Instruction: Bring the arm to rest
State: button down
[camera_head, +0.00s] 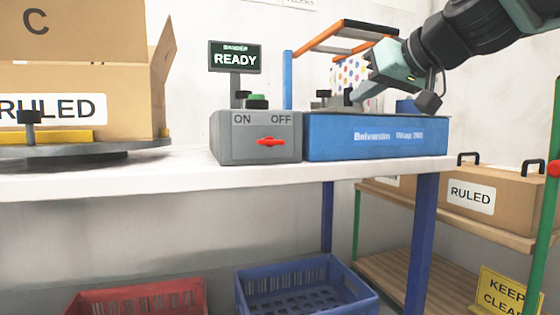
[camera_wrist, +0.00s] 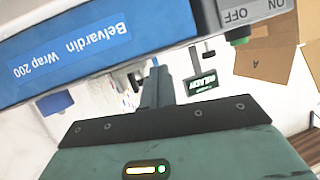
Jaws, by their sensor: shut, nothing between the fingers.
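My gripper (camera_head: 352,96) is shut and empty. It hangs above the blue machine (camera_head: 400,135) at the right of the bench, with its teal body angled down to the left. In the wrist view the dark fingers (camera_wrist: 156,84) are together, and the machine's blue front (camera_wrist: 100,45) shows upside down. My arm comes in from the upper right. I cannot tell whether the fingertips touch the small dark parts on the machine's top.
A grey switch box (camera_head: 230,150) with a red handle adjoins the machine; a sign (camera_head: 235,57) behind reads READY. An open carton (camera_head: 120,85) stands on a round turntable (camera_head: 60,150). An orange-railed frame (camera_head: 330,38) stands close behind my gripper. Crates (camera_head: 300,262) sit below.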

jog(key=s+a+f+n+g+h+p, duration=0.1)
jog(key=s+a+f+g+p, duration=0.25)
jog(key=s+f, duration=0.45)
jog(key=s+a+f+n+g+h+p, duration=0.15)
jog(key=s+a+f+g, duration=0.35)
jog(key=f, duration=0.6)
jog(key=s+d+f+g+h+p, duration=0.2)
jog(key=s+d+f+p, duration=0.15)
jog(key=s, duration=0.55)
jog(key=s+d+f+g+h+p, duration=0.1)
jog(key=s+d+f+h+p, duration=0.25)
jog(key=s, duration=0.55)
notch_tip(320, 180, up, 35)
jog(key=y+p, duration=0.1)
jog(key=p, duration=3.5)
jog(key=shift+w+n+y, duration=0.3)
jog(key=shift+n+y, duration=0.05)
jog(key=shift+y, duration=0.05)
